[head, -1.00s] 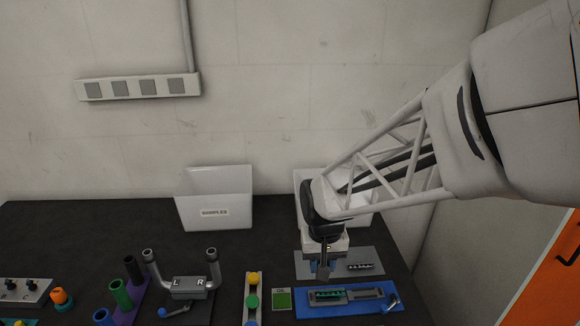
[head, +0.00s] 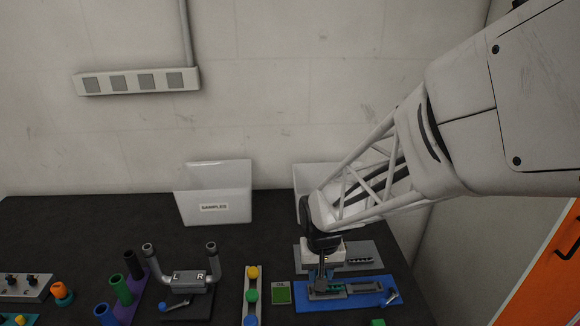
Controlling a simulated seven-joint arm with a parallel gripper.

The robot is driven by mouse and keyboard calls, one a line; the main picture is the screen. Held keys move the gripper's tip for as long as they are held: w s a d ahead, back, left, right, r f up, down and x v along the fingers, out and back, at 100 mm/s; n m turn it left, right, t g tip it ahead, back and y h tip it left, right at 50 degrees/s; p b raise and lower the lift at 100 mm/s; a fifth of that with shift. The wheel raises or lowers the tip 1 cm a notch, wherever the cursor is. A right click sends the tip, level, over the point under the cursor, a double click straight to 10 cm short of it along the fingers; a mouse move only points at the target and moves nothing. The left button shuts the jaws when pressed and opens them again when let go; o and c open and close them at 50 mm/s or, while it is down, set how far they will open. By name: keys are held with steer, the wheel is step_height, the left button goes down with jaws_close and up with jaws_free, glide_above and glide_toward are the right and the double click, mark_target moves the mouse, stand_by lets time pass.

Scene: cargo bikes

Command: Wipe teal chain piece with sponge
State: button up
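The teal chain piece (head: 334,288) lies in a grey holder on a blue tray (head: 365,301) at the lower right of the head view. My gripper (head: 321,289) points down over the left part of this holder and covers part of the teal piece. Its fingers are small and dark, and I cannot tell whether they are open or shut, or whether they touch the piece. I cannot make out a sponge for certain; anything between the fingers is too small to tell.
A grey plate (head: 372,250) with a dark chain piece (head: 360,260) lies behind the blue tray. A white SAMPLES bin (head: 213,205) stands at the back. A green block (head: 378,322) shows at the bottom edge.

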mark_target(333, 285)
steer(key=shift+f, duration=0.85)
steer(key=shift+d+f, duration=0.5)
steer(key=shift+c, duration=0.3)
steer(key=shift+d, duration=1.05)
steer(key=shift+d+f, duration=0.15)
steer(key=shift+d, duration=0.3)
steer(key=shift+a, duration=1.5)
steer(key=shift+a+r, duration=0.2)
steer(key=shift+a, duration=0.35)
steer(key=shift+r, duration=3.9)
